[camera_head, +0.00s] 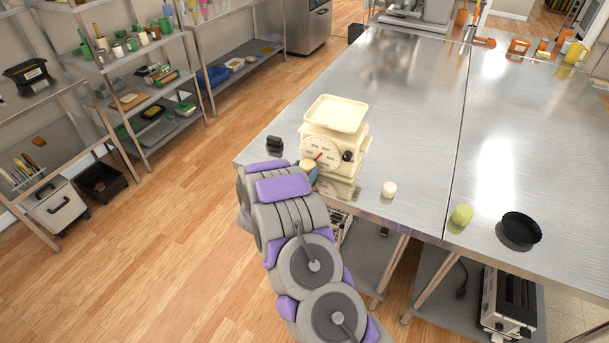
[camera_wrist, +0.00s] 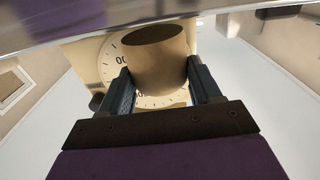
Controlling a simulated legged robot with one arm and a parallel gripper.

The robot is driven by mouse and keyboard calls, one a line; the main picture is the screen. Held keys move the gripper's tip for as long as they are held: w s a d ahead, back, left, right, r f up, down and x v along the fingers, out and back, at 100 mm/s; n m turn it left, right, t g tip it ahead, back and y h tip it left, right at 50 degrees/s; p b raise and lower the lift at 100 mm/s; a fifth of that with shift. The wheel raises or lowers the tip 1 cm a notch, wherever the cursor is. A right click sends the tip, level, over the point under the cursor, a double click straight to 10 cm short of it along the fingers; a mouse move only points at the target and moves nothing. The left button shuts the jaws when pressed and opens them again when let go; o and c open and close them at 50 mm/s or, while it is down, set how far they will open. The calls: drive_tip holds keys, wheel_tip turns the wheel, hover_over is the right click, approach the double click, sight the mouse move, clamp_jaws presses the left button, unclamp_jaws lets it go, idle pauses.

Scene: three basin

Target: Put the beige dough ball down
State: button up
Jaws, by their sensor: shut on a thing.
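The beige dough ball (camera_wrist: 158,60) is between the two dark fingers of my gripper (camera_wrist: 158,82) in the wrist view. It looks rounded and tan, with a flat-looking shaded face. My gripper is shut on it. In the head view the dough ball (camera_head: 310,168) shows just past the end of my arm, in front of the cream scale (camera_head: 343,137) near the table's front left corner. The scale's dial (camera_wrist: 112,48) is behind the ball in the wrist view. My fingers are mostly hidden by my arm in the head view. I cannot tell whether the ball touches anything below.
The steel table (camera_head: 420,110) has free room right of the scale. A black object (camera_head: 274,145) stands left of the scale. A white piece (camera_head: 389,189), a green piece (camera_head: 461,215) and a black pan (camera_head: 520,230) lie near the front edge. Shelves (camera_head: 150,90) stand left.

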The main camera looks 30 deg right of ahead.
drive_tip(key=shift+f, duration=0.8)
drive_tip(key=shift+r, duration=0.1)
drive_tip(key=shift+d, duration=0.1)
drive_tip(key=o, duration=1.2)
drive_tip(key=shift+o, duration=0.2)
drive_tip(key=p+v, duration=0.1)
drive_tip(key=v, duration=1.1)
